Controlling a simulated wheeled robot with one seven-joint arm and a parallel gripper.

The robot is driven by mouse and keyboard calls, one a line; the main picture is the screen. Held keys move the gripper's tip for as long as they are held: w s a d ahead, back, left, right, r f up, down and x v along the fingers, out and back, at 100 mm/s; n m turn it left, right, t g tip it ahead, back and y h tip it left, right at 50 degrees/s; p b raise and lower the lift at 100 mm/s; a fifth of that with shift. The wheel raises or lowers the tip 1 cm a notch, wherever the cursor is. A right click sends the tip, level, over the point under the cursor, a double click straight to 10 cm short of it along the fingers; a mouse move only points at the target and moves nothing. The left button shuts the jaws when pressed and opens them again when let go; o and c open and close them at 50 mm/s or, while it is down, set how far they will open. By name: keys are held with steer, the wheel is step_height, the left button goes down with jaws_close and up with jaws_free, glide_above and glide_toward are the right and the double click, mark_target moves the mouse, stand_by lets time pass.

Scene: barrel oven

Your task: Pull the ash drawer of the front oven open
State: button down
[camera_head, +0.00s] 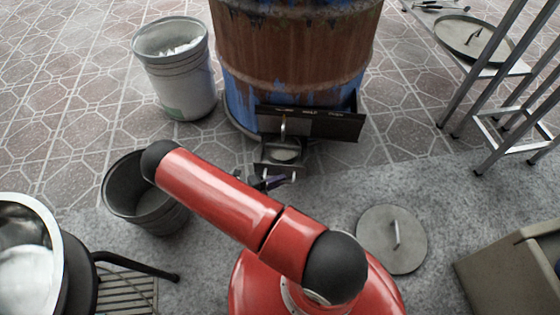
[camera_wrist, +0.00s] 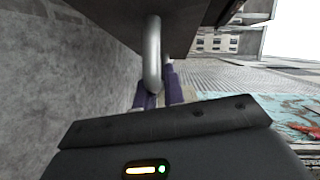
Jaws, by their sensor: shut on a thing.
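The front oven (camera_head: 295,50) is a rusty brown and blue barrel at the top middle of the head view. Its ash drawer (camera_head: 282,143) sticks out low at the front, with pale matter visible inside. My gripper (camera_head: 268,182) is at the drawer's front, partly hidden by my red arm. In the wrist view the drawer's dark front (camera_wrist: 125,18) carries a curved metal handle (camera_wrist: 152,50). The purple fingers of my gripper (camera_wrist: 160,92) are closed around the handle's lower end. How far the drawer is out of the barrel is partly hidden by a dark panel above it.
The dark panel (camera_head: 325,123) juts from the barrel just above the drawer. A round lid (camera_head: 380,240) is on the floor at right. Bare floor lies between lid and drawer.

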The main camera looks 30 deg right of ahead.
steer(key=s+a, duration=0.5)
steer(key=s, duration=0.3)
steer(key=shift+s+a, duration=0.35)
steer(key=c, duration=1.5)
jaws_free()
steer(key=a, duration=0.5)
steer(key=a+r, duration=0.1)
steer(key=a, duration=0.1)
steer(key=shift+s+a, duration=0.1)
steer(key=shift+a, duration=0.3)
